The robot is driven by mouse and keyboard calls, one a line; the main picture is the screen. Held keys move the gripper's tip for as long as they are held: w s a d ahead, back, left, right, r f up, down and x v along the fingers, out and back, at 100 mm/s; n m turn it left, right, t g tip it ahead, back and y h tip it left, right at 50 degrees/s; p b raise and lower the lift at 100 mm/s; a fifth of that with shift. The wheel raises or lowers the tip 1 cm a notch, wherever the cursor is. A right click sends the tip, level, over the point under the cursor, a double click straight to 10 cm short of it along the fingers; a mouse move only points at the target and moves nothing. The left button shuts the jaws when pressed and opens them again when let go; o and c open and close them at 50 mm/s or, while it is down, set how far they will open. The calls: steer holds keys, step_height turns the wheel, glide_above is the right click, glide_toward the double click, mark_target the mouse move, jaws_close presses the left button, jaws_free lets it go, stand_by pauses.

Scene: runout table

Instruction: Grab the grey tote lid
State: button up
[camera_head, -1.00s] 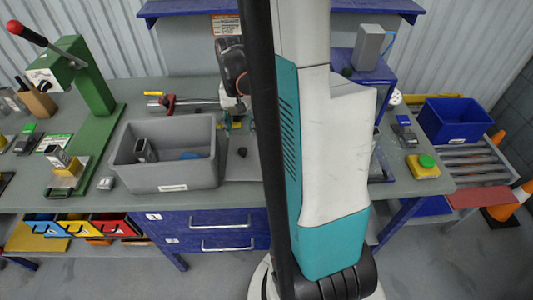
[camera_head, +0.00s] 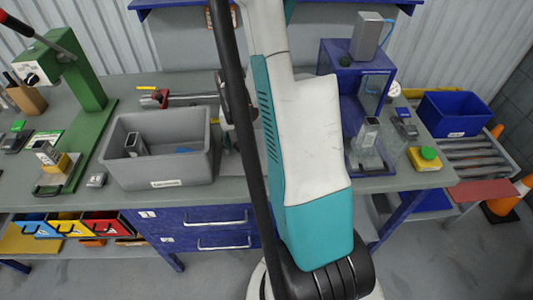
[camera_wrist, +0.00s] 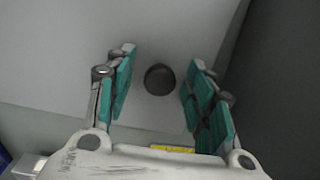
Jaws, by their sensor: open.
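In the wrist view, a light grey flat panel with a round dark knob (camera_wrist: 160,79), which looks like the tote lid (camera_wrist: 60,60), lies below my gripper. My gripper (camera_wrist: 161,60) is open, its teal-padded fingers to either side of the knob in the picture; I cannot tell the height between them. In the head view, the open grey tote (camera_head: 165,183) stands on the bench, left of my arm. My arm hides my gripper and most of the lid there.
A dark grey wall (camera_wrist: 285,90), likely the tote's side, stands close right of my gripper in the wrist view. In the head view, a green press (camera_head: 82,75) stands left, a blue-framed fixture (camera_head: 345,58) right, and a blue bin (camera_head: 455,115) far right.

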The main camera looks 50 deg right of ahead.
jaws_close()
steer(key=shift+r, duration=0.1)
